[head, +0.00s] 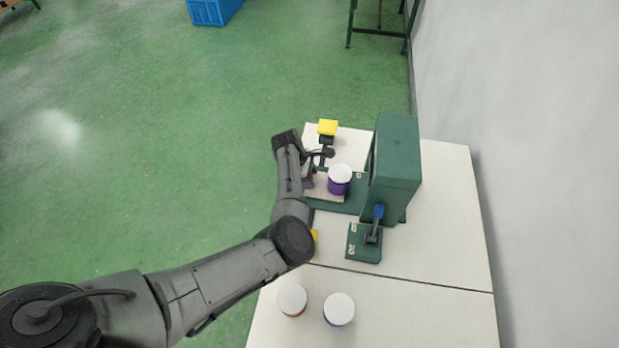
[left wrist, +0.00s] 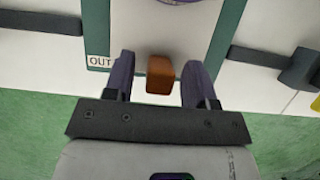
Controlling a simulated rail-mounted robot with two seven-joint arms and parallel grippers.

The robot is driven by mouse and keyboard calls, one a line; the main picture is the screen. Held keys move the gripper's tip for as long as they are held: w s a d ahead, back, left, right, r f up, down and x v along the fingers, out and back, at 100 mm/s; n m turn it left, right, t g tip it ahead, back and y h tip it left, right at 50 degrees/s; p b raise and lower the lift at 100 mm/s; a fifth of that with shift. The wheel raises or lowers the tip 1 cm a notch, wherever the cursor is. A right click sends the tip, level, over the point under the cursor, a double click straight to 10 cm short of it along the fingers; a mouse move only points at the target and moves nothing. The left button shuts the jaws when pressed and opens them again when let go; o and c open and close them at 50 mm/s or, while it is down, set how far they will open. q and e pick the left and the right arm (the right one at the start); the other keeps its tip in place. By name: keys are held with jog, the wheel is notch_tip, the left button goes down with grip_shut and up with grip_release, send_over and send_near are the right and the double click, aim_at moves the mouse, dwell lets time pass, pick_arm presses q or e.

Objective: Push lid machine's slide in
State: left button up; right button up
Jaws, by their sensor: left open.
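The green lid machine (head: 400,150) stands on the white table. Its pale slide (head: 325,190) sticks out to the left on a green base and bears a purple jar (head: 339,187) with a white lid. In the left wrist view the slide (left wrist: 150,35) lies between green edges beside an "OUT" label (left wrist: 98,62). An orange-brown handle block (left wrist: 160,75) is at its near end. My left gripper (left wrist: 160,90) is open, its purple fingers on either side of the block; I cannot tell whether they touch it. In the head view my arm partly hides this gripper (head: 308,178). My right gripper is not in view.
A blue-handled lever (head: 378,212) and a green box (head: 364,243) sit at the machine's near side. A yellow-topped item (head: 327,127) stands behind the slide. Two white-lidded jars, one orange (head: 292,299) and one blue (head: 338,309), stand at the front. The table's right part is clear.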

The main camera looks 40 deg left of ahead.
pick_arm(q)
jog(key=shift+f, duration=0.1)
grip_shut()
dwell(0.5)
